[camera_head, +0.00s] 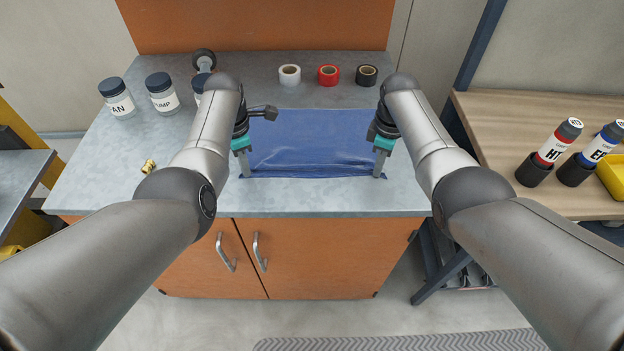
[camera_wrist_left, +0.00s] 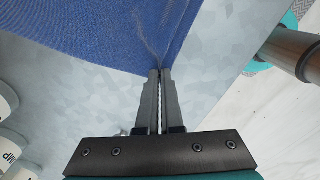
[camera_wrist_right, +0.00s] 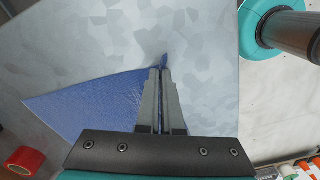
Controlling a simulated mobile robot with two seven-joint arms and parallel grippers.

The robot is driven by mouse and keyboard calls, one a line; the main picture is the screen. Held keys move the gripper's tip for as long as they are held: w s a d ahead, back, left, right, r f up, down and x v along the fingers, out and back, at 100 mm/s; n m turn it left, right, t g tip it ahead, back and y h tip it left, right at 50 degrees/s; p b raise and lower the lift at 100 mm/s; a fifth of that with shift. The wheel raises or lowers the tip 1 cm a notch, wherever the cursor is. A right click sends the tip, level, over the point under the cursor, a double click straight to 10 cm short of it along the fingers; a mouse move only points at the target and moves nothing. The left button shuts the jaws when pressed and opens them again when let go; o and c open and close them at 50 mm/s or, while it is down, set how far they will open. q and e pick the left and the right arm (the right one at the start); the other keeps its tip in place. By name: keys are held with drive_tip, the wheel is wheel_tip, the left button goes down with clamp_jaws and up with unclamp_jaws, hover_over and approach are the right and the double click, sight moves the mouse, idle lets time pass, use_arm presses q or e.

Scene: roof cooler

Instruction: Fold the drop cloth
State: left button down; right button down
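The blue drop cloth (camera_head: 315,145) lies spread on the grey worktop, with creases along its near edge. My left gripper (camera_head: 245,174) is at the cloth's near left corner. In the left wrist view its fingers (camera_wrist_left: 160,75) are closed together with the cloth's corner (camera_wrist_left: 150,60) between the tips. My right gripper (camera_head: 379,174) is at the near right corner. In the right wrist view its fingers (camera_wrist_right: 163,72) are closed, and a small tip of cloth sticks out beyond them. Part of the cloth's far left and right sides is hidden behind my arms.
White, red and black tape rolls (camera_head: 289,75) (camera_head: 328,75) (camera_head: 366,75) stand behind the cloth. Labelled jars (camera_head: 162,95) stand at the back left, and a small brass fitting (camera_head: 148,166) lies at left. A wooden bench (camera_head: 540,125) with bottles is at right. The worktop's front strip is clear.

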drive_tip(key=shift+s, duration=0.1)
